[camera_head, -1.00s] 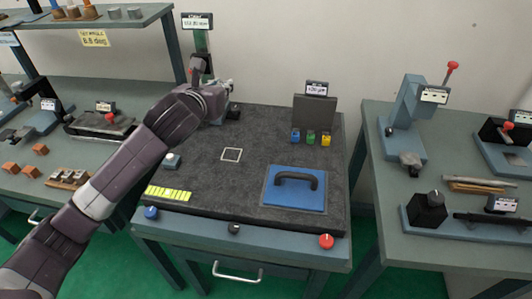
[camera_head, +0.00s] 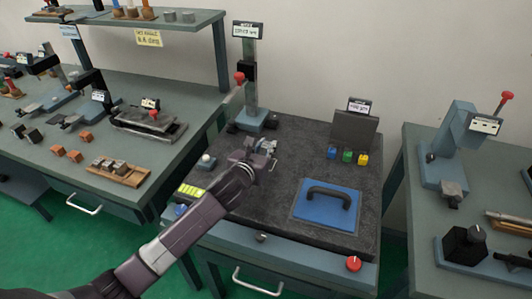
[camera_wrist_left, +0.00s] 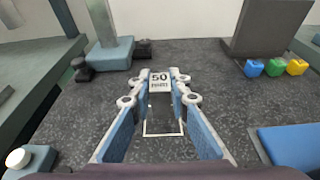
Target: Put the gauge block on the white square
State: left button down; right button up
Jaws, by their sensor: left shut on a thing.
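The gauge block (camera_wrist_left: 159,82) is a small pale block marked 50 in the left wrist view, between the fingertips of my left gripper (camera_wrist_left: 159,88). The gripper is shut on it. The white square (camera_wrist_left: 163,135) is a thin outline on the dark mat, seen between the fingers. The block hides its far edge in that view, and I cannot tell whether the block touches the mat. In the head view my left gripper (camera_head: 264,150) is over the mat and covers most of the square. My right gripper is not in view.
A gauge stand (camera_head: 251,90) stands behind the gripper. Blue, green and yellow small blocks (camera_head: 347,156) sit by a dark upright plate (camera_head: 354,130). A blue plate with a black handle (camera_head: 326,206) lies to the right. A white-topped button (camera_head: 206,161) is on the left.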

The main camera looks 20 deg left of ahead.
pick_arm(q)
jog(key=shift+f, duration=1.2)
jog(key=c, duration=2.3)
grip_release()
jog(key=shift+f, duration=0.25)
jog(key=o, duration=0.5)
jog(key=shift+r, duration=0.1)
jog(key=shift+r, duration=0.2)
jog(key=shift+s, duration=0.3)
jog(key=v, duration=1.1)
jog(key=shift+s+r, duration=0.1)
jog(key=shift+s, duration=0.1)
